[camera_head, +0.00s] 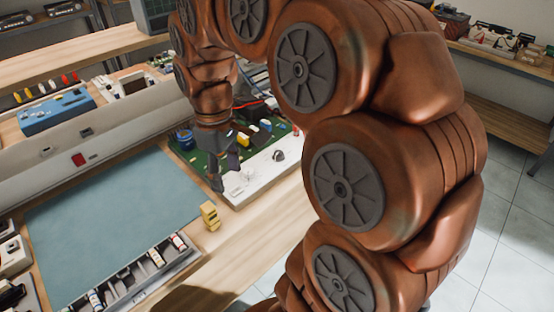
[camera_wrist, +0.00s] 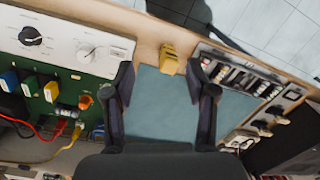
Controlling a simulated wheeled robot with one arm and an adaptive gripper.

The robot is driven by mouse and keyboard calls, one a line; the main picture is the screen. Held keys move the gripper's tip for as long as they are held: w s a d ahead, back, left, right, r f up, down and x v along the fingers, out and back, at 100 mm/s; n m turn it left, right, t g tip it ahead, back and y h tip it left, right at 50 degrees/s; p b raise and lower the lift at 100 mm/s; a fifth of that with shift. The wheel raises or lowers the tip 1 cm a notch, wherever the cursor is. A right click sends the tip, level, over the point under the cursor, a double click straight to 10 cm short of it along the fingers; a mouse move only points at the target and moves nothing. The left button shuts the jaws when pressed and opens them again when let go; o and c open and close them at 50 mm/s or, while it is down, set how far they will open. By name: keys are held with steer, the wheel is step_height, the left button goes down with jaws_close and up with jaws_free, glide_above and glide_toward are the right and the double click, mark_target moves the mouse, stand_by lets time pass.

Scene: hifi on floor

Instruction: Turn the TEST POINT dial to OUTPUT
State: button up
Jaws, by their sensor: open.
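A white control panel (camera_head: 262,172) lies along the front edge of a green circuit board, and also shows at upper left in the wrist view (camera_wrist: 62,38). It carries a black knob (camera_head: 279,155), seen in the wrist view (camera_wrist: 30,37) too, and a pale dial (camera_wrist: 90,52) with small printing around it. The lettering is too small to read, so I cannot tell which is TEST POINT or where it points.
A yellow block (camera_head: 210,215) stands beside the blue-grey mat (camera_head: 110,210). The green board (camera_wrist: 70,92) holds coloured parts and cables close to the panel. A tray of small parts (camera_head: 135,277) lies at the mat's front edge. The mat is clear.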

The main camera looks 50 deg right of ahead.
steer(key=w+d+f+n+b, duration=0.1)
steer(key=w+d+f+b, duration=0.1)
steer(key=w+d, duration=0.3)
steer(key=w+d+f+n+b, duration=0.1)
steer(key=w+d+f+b, duration=0.15)
steer(key=d, duration=0.55)
steer(key=b, duration=0.3)
glide_above(279, 152)
step_height(279, 152, down, 2)
steer(key=shift+f+t, duration=0.25)
steer(key=shift+t, duration=0.15)
steer(key=shift+f, duration=3.8)
steer(key=shift+c, duration=0.2)
jaws_close()
